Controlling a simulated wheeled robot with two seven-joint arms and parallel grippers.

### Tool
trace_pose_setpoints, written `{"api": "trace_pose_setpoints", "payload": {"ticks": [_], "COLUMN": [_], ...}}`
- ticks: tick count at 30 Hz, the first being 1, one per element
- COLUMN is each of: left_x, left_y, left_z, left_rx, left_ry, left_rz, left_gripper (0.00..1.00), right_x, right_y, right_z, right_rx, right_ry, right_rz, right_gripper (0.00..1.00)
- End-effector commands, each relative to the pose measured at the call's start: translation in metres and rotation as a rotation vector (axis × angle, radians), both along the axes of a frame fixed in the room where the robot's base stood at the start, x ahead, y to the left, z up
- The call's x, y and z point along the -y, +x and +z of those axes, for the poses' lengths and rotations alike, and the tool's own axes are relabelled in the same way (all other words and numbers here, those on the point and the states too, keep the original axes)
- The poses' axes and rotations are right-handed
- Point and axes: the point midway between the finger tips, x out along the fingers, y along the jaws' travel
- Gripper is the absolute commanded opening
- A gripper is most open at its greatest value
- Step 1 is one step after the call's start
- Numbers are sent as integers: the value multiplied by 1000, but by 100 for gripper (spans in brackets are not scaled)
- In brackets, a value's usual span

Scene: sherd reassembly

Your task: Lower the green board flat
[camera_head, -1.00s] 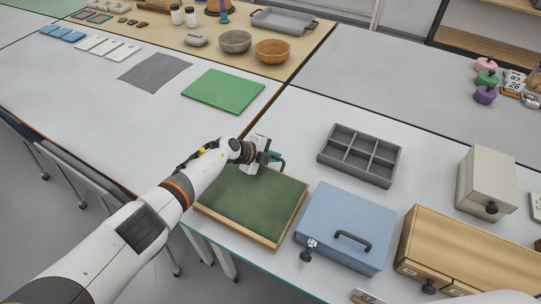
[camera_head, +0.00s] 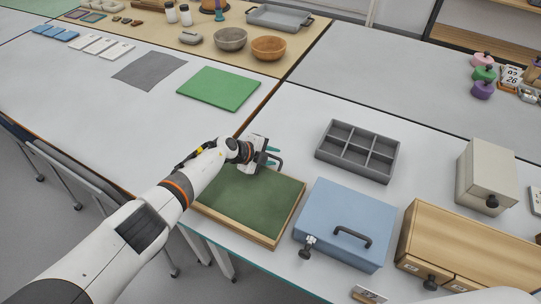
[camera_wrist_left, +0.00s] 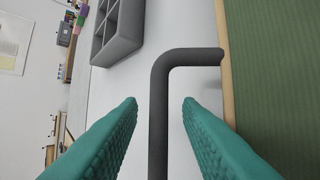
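The green board (camera_head: 250,202) has a wooden rim and lies on the white table, looking flat. A dark bar handle (camera_wrist_left: 182,62) joins its rim. In the left wrist view the green surface (camera_wrist_left: 275,80) and rim fill the right side. My left gripper (camera_head: 272,157) is at the board's far edge. Its teal fingers stand open on either side of the handle, with a visible gap on each side. Part of the board's left side is hidden behind my left arm. My right gripper is not in view.
A grey compartment tray (camera_head: 357,151) stands right of the handle. A blue box (camera_head: 343,225) with a handle stands close to the board's right side. A wooden drawer unit (camera_head: 470,250) is further right. A flat bright green mat (camera_head: 219,89) lies behind, left.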

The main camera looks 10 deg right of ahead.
Motion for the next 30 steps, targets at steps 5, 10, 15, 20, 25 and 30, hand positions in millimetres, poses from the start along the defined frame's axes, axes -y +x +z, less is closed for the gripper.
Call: {"api": "trace_pose_setpoints", "payload": {"ticks": [5, 10, 15, 20, 25, 30], "left_x": [-2, -13, -35, -56, -73, -83], "left_y": [0, -4, -14, -24, -32, -37], "left_z": [2, 16, 36, 53, 67, 75], "left_rx": [1, 2, 3, 2, 1, 1], "left_ry": [0, 1, 3, 2, 1, -1], "left_rz": [1, 2, 0, 0, 0, 0], "left_gripper": [32, 32, 32, 32, 32, 32], "right_x": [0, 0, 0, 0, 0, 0], "right_y": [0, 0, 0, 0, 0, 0], "right_z": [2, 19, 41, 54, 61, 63], "right_rx": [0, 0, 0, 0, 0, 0], "right_ry": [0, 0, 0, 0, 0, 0], "right_rz": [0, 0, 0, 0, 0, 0], "right_gripper": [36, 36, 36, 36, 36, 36]}}
